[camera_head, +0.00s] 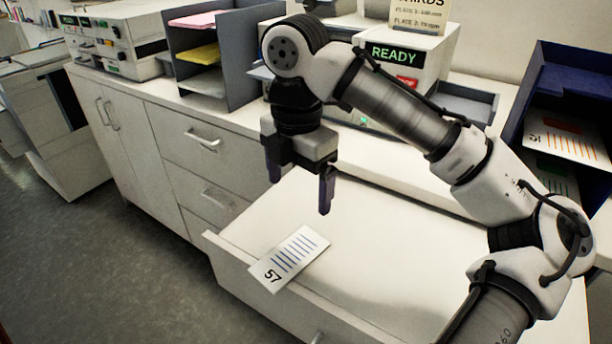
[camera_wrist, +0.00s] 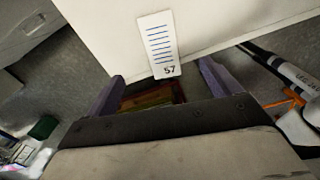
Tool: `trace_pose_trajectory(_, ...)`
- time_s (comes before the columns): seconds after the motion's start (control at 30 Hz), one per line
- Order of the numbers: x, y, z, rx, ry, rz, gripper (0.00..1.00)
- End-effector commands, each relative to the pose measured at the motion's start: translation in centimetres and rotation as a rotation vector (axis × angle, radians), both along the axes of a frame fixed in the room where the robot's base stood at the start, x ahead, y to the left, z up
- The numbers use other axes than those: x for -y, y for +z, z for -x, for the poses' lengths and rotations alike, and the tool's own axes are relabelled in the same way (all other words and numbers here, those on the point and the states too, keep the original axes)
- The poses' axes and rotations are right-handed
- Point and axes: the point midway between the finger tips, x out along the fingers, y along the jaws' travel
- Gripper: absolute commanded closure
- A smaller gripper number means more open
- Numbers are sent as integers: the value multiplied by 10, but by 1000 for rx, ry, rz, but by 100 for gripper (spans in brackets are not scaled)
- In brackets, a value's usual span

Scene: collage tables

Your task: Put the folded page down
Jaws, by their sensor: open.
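The folded page (camera_head: 289,258) is a small white card with blue lines and the number 57. It lies at the front edge of the open drawer (camera_head: 390,235), its numbered end overlapping the drawer's front rim. In the wrist view the page (camera_wrist: 157,42) appears ahead of and between the fingers, its numbered end towards me. My gripper (camera_head: 300,190) is open, fingers pointing down, above the drawer and apart from the page. The gripper's two fingers also show in the wrist view (camera_wrist: 162,76) with nothing gripped between them.
The counter behind holds a grey sorter (camera_head: 215,55) with pink and yellow sheets and a white machine (camera_head: 420,50) showing READY. A dark blue rack (camera_head: 562,95) with striped cards stands at right. The drawer's inside is otherwise clear where visible. Grey floor (camera_head: 150,250) lies at left.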

Motion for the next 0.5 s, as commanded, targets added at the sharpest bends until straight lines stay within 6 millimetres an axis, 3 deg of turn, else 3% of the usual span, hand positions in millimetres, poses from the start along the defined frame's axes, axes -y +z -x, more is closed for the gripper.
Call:
trace_pose_trajectory(0.33, 0, -2, 0, 0, 1, 0, 11)
trace_pose_trajectory(0.5, 0, -17, 0, -1, 2, -1, 11)
